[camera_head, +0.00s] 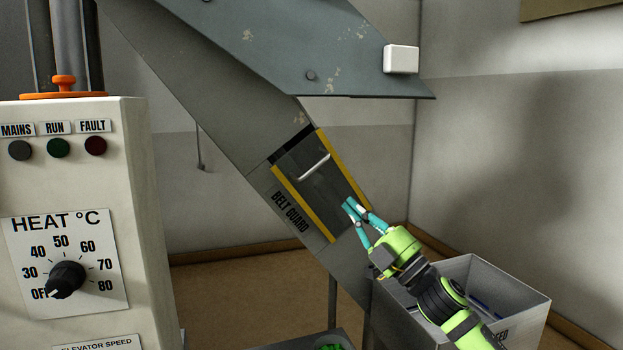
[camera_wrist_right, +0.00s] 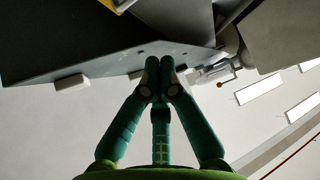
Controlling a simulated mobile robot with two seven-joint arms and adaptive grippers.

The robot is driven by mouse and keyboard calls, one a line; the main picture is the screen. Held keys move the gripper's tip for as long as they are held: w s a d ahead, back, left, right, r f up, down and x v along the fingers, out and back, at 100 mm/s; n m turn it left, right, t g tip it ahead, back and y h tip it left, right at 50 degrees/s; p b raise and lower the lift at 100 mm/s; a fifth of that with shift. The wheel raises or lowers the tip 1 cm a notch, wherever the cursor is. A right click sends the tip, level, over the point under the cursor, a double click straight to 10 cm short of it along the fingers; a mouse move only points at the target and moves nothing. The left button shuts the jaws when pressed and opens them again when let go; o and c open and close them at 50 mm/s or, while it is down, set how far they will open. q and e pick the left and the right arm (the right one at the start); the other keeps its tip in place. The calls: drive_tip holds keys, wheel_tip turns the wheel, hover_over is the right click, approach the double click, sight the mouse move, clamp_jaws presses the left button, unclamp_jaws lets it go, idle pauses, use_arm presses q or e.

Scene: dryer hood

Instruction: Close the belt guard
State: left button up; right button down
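The belt guard (camera_head: 325,187) is a dark grey panel between two yellow rails on the sloping grey chute, with "BELT GUARD" lettered beside it. A pale bar handle (camera_head: 314,168) crosses its upper part. A narrow black gap shows between the panel's upper end and the chute above. My right gripper (camera_head: 350,206) is by the lower right yellow rail, below the handle; I cannot tell whether it touches. In the right wrist view, the right gripper's fingertips (camera_wrist_right: 161,72) are together with nothing visible between them. My left gripper is out of view.
A cream control box (camera_head: 135,200) with lamps and a heat dial (camera_head: 67,279) stands at left. A grey hood (camera_head: 300,45) overhangs the chute. An open grey bin (camera_head: 520,290) sits beneath my right arm. A pull cord (camera_head: 199,150) hangs behind.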

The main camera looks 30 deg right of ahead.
drive_tip(key=p+x, duration=0.4)
drive_tip(key=x, duration=0.4)
drive_tip(key=p, duration=0.1)
approach(299, 155)
drive_tip(key=shift+s+a+r, duration=0.1)
drive_tip(key=shift+a+r, duration=0.8)
drive_tip(key=shift+r, duration=0.1)
drive_tip(key=w+h+p, duration=0.1)
drive_tip(key=p, duration=0.1)
drive_tip(key=w+r+m+h+p, duration=0.1)
drive_tip(key=p, duration=0.1)
drive_tip(key=w+r+h+p, duration=0.1)
drive_tip(key=shift+w+m+g+p, duration=0.25)
drive_tip(key=shift+m+g+p, duration=0.15)
drive_tip(key=shift+w+f+h, duration=0.2)
drive_tip(key=shift+w+h, duration=0.1)
drive_tip(key=shift+w, duration=0.05)
